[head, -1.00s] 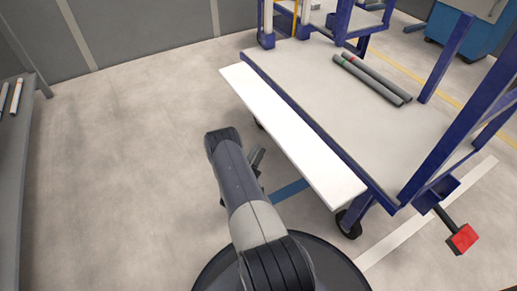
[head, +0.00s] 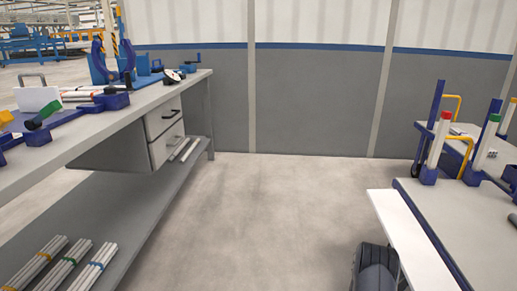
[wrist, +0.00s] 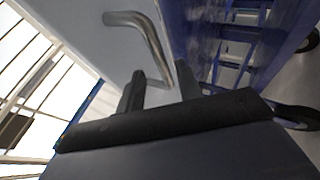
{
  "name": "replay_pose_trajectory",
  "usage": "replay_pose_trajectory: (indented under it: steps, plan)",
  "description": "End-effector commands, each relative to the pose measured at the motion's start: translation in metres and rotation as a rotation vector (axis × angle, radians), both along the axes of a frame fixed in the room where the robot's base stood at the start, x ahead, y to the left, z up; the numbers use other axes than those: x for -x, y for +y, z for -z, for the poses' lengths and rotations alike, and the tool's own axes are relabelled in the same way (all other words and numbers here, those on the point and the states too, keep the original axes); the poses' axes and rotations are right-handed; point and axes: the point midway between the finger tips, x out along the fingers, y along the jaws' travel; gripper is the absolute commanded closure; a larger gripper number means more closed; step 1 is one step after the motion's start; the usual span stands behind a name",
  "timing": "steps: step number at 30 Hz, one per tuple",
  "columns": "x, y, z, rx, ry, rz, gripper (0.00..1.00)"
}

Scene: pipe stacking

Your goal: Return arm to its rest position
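My arm (head: 375,268) shows at the bottom right of the head view, beside the white board on the cart's edge. My gripper is out of sight there. In the wrist view my gripper (wrist: 160,72) has two dark fingers standing apart, with nothing held between them. A bent metal handle (wrist: 150,42) on a pale panel shows beyond the fingers. I cannot tell how far it is from them.
A grey workbench (head: 35,172) with drawers stands on the left, with pipe bundles (head: 68,262) on its lower shelf. A blue-framed cart (head: 470,215) with a white board (head: 412,238) stands on the right. The floor between (head: 255,220) is clear.

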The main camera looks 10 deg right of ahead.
Motion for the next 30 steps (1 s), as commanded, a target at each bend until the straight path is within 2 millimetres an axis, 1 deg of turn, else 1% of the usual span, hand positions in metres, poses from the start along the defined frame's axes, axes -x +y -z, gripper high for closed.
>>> replay_pose_trajectory:
  steps: [1, 3, 6, 10, 23, 30]
  plan:
    - [-0.001, -0.008, -0.003, 0.001, -0.002, 0.003, 0.66]
    - [-0.003, -0.016, -0.009, 0.001, -0.002, 0.002, 0.66]
    - [-0.005, -0.025, -0.014, 0.000, -0.001, 0.002, 0.66]
    - [-0.007, -0.032, -0.019, 0.000, 0.000, 0.001, 0.66]
    - [-0.008, -0.031, -0.020, -0.004, 0.001, -0.002, 0.66]
    - [-0.014, -0.023, -0.013, -0.034, 0.009, -0.042, 0.66]
